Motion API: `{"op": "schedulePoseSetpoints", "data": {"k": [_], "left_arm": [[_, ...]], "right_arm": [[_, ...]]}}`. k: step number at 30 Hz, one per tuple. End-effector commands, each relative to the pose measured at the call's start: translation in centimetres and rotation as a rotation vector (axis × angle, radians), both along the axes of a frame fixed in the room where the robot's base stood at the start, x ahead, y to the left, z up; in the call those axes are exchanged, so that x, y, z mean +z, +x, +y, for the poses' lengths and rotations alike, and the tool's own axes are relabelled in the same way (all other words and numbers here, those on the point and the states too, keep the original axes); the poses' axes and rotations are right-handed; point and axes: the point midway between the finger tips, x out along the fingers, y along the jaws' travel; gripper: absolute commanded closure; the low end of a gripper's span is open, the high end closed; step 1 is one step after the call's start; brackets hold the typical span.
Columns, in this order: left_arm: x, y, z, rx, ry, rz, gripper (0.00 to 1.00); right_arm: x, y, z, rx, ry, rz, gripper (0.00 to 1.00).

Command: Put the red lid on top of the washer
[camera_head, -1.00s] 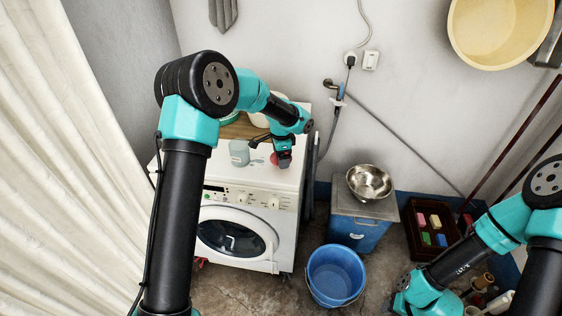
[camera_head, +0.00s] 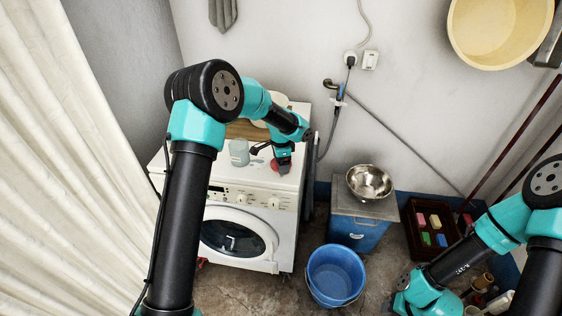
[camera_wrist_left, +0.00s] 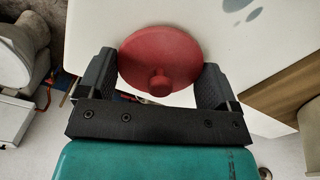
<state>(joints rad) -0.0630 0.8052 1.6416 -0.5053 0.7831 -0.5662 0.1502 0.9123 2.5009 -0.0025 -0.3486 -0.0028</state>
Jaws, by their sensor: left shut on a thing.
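The washer (camera_head: 286,190) is a white front-loading machine against the back wall, with a round dark door. My left gripper (camera_head: 282,166) is over the right part of its top in the head view. It is shut on the red lid (camera_wrist_left: 160,58), a round disc with a small knob, held by its edges between the two fingers (camera_wrist_left: 152,75). In the head view only a bit of the lid (camera_head: 275,162) shows beside the gripper. I cannot tell whether the lid touches the washer's top. My right gripper is out of view.
A pale cup (camera_head: 239,152) stands on the washer left of the gripper, with a brown wooden thing (camera_head: 245,130) behind. A blue bucket (camera_head: 335,275) is on the floor. A steel bowl (camera_head: 369,182) sits on a blue cabinet (camera_head: 358,231) to the right.

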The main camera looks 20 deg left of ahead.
Motion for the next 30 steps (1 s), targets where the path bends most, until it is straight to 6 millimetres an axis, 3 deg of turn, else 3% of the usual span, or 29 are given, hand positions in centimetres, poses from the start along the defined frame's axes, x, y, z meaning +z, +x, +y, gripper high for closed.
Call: {"op": "schedulePoseSetpoints", "data": {"k": [3, 4, 9, 20, 30], "left_arm": [[-0.3, 0.0, 0.0, 0.0, 0.0, 0.001, 0.38], [-0.3, 0.0, 0.0, 0.0, 0.0, 0.001, 0.14], [-0.3, 0.0, 0.0, 0.0, -0.001, 0.001, 0.0], [0.4, 0.0, 0.0, 0.0, 0.001, -0.001, 0.0], [5.6, 0.1, 0.0, 0.0, 0.0, -0.004, 0.0]], "right_arm": [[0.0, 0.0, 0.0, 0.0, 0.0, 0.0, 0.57], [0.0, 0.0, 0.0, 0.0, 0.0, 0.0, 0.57], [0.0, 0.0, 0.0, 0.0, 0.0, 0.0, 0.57], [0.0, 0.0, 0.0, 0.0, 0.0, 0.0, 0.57], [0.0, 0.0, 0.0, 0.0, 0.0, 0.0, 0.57]]}}
